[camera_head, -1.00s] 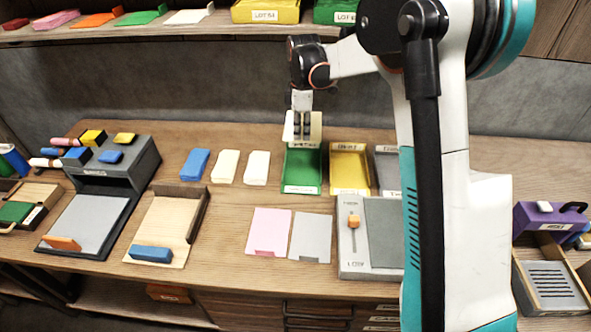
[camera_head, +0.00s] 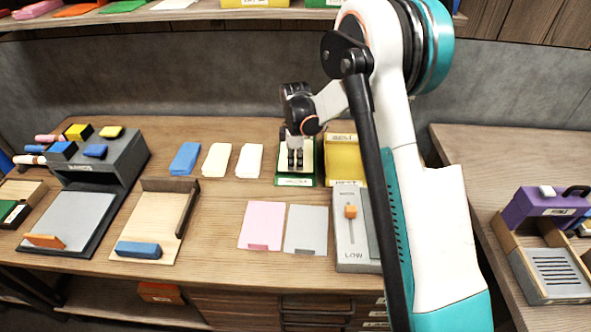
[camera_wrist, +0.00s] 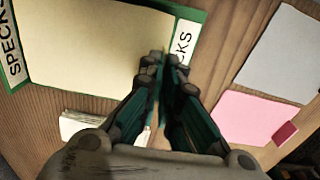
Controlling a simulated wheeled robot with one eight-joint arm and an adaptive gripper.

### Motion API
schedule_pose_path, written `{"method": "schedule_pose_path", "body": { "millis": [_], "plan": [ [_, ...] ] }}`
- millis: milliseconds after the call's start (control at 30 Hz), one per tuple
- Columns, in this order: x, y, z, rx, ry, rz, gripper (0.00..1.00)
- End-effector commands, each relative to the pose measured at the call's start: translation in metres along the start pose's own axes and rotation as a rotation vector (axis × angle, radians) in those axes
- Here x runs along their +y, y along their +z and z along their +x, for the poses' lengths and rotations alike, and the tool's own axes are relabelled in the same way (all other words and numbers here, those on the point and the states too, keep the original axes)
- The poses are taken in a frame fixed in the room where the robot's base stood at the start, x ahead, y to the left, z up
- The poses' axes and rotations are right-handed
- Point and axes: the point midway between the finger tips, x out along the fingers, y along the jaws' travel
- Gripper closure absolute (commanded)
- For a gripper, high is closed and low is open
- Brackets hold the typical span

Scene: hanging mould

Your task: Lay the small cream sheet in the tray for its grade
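The small cream sheet (camera_wrist: 85,45) lies flat or nearly flat within the green tray (camera_head: 295,182), whose labels read SPECKS in the wrist view. The green rim (camera_wrist: 188,14) shows around part of the sheet. My gripper (camera_head: 296,163) points down over the tray in the head view. In the wrist view my gripper (camera_wrist: 163,62) has its fingertips close together at the sheet's edge, and it looks shut on that edge. The fingers hide part of the sheet and the label. Whether the sheet touches the tray floor cannot be told.
The yellow tray (camera_head: 345,158) stands right of the green one, partly behind my arm. A grey slider box (camera_head: 350,240) stands in front. Pink (camera_head: 262,225) and grey (camera_head: 306,230) sheets lie left of it.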

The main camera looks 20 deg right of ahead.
Motion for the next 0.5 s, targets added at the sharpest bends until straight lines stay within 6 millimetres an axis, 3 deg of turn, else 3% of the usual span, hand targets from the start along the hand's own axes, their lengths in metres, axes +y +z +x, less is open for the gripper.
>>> {"method": "schedule_pose_path", "body": {
  "millis": [133, 500],
  "plan": [
    [0.0, 0.0, 0.022, 0.0, 0.0, 0.0, 1.0],
    [0.0, 0.0, 0.025, 0.0, 0.0, 0.0, 1.0]
  ]
}}
